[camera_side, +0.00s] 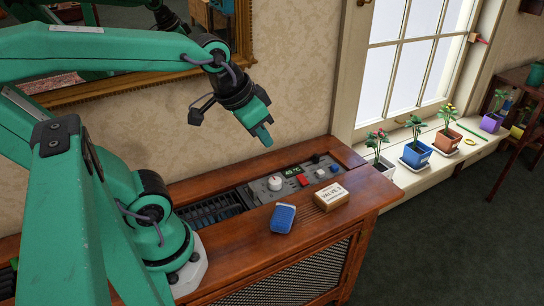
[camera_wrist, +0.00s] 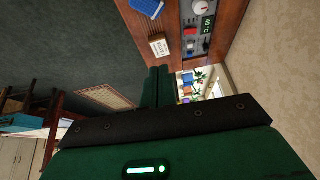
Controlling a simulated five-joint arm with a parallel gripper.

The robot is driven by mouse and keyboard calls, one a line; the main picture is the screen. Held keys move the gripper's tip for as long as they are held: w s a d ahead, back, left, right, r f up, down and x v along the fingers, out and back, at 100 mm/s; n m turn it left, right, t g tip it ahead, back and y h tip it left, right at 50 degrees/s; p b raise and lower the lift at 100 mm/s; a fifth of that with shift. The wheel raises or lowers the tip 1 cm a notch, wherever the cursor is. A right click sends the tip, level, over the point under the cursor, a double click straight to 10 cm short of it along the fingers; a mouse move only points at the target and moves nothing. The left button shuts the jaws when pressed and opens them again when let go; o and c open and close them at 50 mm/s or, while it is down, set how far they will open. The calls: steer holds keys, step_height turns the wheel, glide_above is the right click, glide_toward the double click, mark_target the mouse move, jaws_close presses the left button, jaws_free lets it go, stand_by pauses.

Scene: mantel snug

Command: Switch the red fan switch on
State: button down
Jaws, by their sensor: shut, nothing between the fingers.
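The red fan switch (camera_side: 302,181) is a small red block on the grey control panel (camera_side: 260,192), set into the top of a wooden cabinet. It also shows in the wrist view (camera_wrist: 190,31), near the top. I cannot tell which way it is set. My gripper (camera_side: 266,137) is shut and empty, in the air above and to the left of the panel, apart from the switch. In the wrist view its closed green fingers (camera_wrist: 157,82) point up the picture.
A white knob (camera_side: 274,183), a lit display (camera_side: 292,171) and a blue button (camera_side: 334,168) share the panel. A blue sponge-like block (camera_side: 283,218) and a labelled box (camera_side: 331,196) lie in front on the wooden top. Potted plants (camera_side: 416,154) line the windowsill at right.

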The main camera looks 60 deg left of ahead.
steer(key=w+a+f+g, duration=0.1)
steer(key=w+a+f, duration=0.4)
steer(key=w, duration=0.2)
steer(key=w+a+f+g, duration=0.1)
steer(key=w+a+f, duration=0.4)
steer(key=w, duration=0.2)
steer(key=shift+w+y, duration=0.3)
steer(key=shift+y, duration=0.1)
steer(key=shift+f, duration=0.1)
glide_above(301, 176)
steer(key=s, duration=0.1)
steer(key=f, duration=1.1)
steer(key=shift+d+f, duration=0.3)
steer(key=shift+f, duration=0.05)
steer(key=shift+a+f, duration=0.15)
steer(key=shift+f, duration=0.75)
steer(key=shift+a+f, duration=0.1)
